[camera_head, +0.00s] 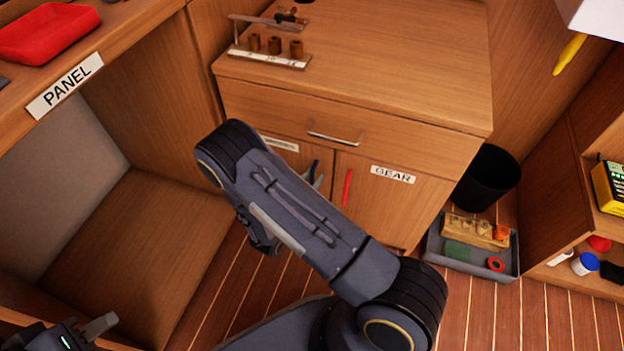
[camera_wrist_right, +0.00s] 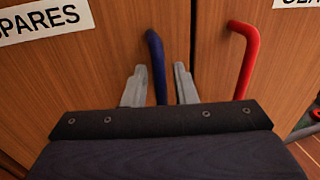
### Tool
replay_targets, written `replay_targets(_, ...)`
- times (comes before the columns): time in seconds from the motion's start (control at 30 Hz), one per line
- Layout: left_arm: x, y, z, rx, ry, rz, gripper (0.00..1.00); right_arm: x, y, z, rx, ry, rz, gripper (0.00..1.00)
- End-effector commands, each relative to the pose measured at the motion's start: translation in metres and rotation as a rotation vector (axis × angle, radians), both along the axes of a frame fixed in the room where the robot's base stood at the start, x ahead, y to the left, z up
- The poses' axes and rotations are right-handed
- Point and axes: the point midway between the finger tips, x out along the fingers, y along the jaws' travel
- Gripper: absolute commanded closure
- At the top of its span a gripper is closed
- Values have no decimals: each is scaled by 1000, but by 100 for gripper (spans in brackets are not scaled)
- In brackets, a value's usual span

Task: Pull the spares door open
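The spares door (camera_wrist_right: 70,75) is shut, flush with the gear door, in the right wrist view. Its white label (camera_head: 281,144) and blue handle (camera_head: 313,170) are partly hidden by my right arm in the head view. The blue handle (camera_wrist_right: 156,65) is upright near the door's right edge. My right gripper (camera_wrist_right: 160,85) is open, its fingers on either side of the handle's lower part with gaps visible; I cannot tell if it touches. In the head view the right gripper is mostly hidden behind my arm. My left gripper (camera_head: 98,327) is at the bottom left corner, partly cut off, away from the door.
The gear door (camera_head: 385,205) with a red handle (camera_head: 347,187) is just right of the spares door. A drawer (camera_head: 370,135) with a metal handle is above. A black bin (camera_head: 488,178) and a grey tray (camera_head: 470,265) stand on the floor to the right.

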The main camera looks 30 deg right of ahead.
Motion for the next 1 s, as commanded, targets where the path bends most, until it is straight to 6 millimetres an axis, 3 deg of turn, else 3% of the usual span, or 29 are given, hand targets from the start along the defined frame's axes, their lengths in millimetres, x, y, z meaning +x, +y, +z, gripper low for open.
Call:
replay_targets(0.1,0,0,0,0,0,0,64,0,0,0,0,0,0,76)
replay_targets(0.3,0,0,0,0,0,0,64,0,0,0,0,0,-1,100)
replay_targets(0.73,0,0,-1,0,0,0,64,-2,4,0,1,-2,-15,100)
replay_targets(1.0,0,0,-8,0,0,0,64,-14,27,-1,4,-5,-130,100)
